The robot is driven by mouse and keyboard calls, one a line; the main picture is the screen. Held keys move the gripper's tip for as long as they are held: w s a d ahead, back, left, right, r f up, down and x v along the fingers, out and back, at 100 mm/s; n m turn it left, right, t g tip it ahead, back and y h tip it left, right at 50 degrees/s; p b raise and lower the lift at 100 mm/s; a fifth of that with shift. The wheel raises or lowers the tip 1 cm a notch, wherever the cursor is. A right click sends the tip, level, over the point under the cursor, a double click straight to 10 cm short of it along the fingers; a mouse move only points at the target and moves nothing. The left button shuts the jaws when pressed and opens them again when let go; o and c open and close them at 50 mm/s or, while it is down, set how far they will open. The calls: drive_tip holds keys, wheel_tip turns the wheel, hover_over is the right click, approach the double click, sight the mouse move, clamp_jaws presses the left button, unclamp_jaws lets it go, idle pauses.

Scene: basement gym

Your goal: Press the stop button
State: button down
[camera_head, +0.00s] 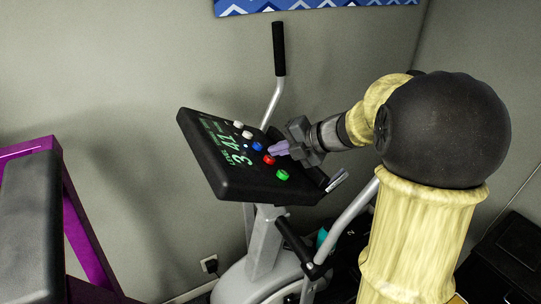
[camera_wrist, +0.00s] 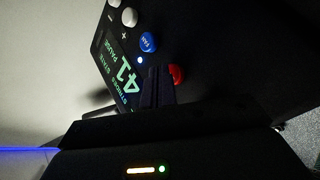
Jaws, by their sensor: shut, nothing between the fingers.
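The black console (camera_head: 240,183) of an exercise machine carries a lit green display (camera_head: 232,143) and a column of buttons. The red button (camera_head: 268,160) sits between a blue button (camera_head: 257,146) and a green button (camera_head: 282,175). My gripper (camera_head: 272,150) is shut and empty, its purple fingertips just beside the red button, toward the blue one. In the wrist view the red button (camera_wrist: 177,75) shows right beside my dark fingers (camera_wrist: 156,76), partly hidden by them. I cannot tell whether the fingertips touch the console. The blue button (camera_wrist: 148,42) is clear of the fingers.
Two white buttons (camera_head: 242,129) lie further up the console. The machine's upright handle (camera_head: 279,75) rises behind it, and another handlebar (camera_head: 345,215) stands below my arm. A purple-framed bench (camera_head: 75,225) is at the left. A wall stands behind.

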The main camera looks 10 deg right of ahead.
drive_tip(key=shift+d+r, duration=0.3)
drive_tip(key=shift+r, duration=0.15)
drive_tip(key=shift+p, duration=0.3)
drive_tip(key=r+p, duration=0.1)
drive_tip(key=d+r+p, duration=0.1)
drive_tip(key=p, duration=0.1)
drive_tip(key=w+d+r+p, duration=0.1)
drive_tip(key=r, duration=0.1)
drive_tip(key=shift+d+r, duration=0.1)
drive_tip(key=shift+d, duration=0.15)
drive_tip(key=shift+a, duration=0.1)
idle(0.5)
